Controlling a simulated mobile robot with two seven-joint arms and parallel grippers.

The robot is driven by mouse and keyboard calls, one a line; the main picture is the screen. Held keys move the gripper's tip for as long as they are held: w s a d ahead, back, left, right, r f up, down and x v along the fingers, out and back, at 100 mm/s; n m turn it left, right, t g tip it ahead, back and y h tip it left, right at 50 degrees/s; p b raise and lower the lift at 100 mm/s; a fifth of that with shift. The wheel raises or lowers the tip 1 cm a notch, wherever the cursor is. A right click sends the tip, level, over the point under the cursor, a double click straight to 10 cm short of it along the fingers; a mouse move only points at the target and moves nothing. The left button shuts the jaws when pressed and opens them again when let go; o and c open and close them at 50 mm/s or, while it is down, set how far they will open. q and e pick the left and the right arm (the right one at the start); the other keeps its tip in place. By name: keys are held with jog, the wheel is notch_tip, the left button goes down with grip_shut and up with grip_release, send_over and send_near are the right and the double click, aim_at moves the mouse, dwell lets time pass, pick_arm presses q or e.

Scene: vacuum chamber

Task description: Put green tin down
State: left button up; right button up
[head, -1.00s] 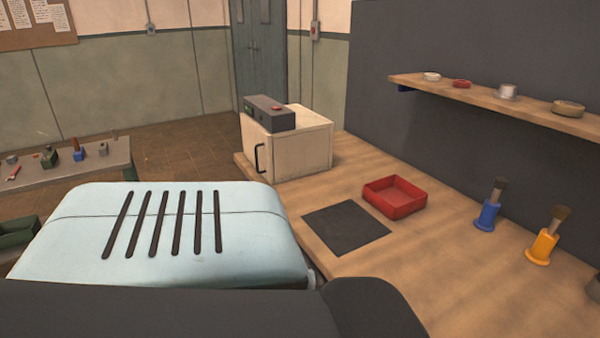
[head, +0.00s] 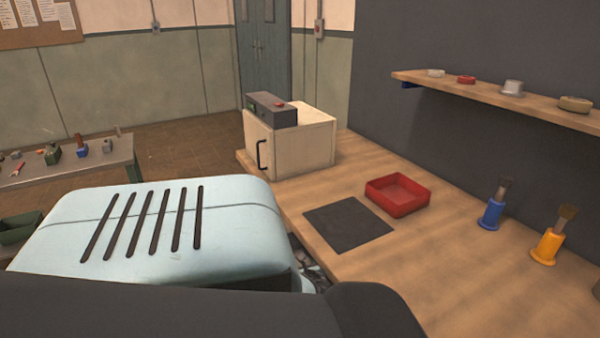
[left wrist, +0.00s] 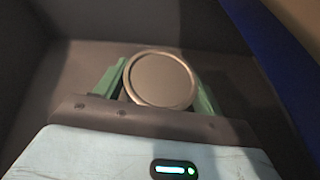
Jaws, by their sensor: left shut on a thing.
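In the left wrist view my left gripper (left wrist: 160,84) is shut on a round tin (left wrist: 161,79), with a greenish finger on either side. The tin's plain metallic top faces the camera; its side is hidden, so its green colour cannot be confirmed. In the head view the gripper and tin are mostly hidden behind my pale blue arm shell, left of the wooden bench (head: 450,275). My right gripper is not in view.
The bench holds a dark square mat (head: 348,229), a red tray (head: 397,207), a cream cabinet (head: 312,145), a blue brush holder (head: 491,214) and a yellow one (head: 547,247). A shelf (head: 500,98) above carries small round items. The bench front is clear.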

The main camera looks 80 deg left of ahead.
pick_arm(q)
jog(key=shift+f, duration=0.15)
jog(key=o, duration=1)
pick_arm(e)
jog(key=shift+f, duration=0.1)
pick_arm(q)
jog(key=shift+d+r, duration=0.15)
jog(key=shift+r, duration=0.15)
jog(key=p+v, duration=0.2)
jog(key=v, duration=0.4)
jog(key=shift+r, duration=0.1)
jog(key=shift+d+r+p, duration=0.1)
jog(key=shift+d+p, duration=0.2)
jog(key=shift+d, duration=0.25)
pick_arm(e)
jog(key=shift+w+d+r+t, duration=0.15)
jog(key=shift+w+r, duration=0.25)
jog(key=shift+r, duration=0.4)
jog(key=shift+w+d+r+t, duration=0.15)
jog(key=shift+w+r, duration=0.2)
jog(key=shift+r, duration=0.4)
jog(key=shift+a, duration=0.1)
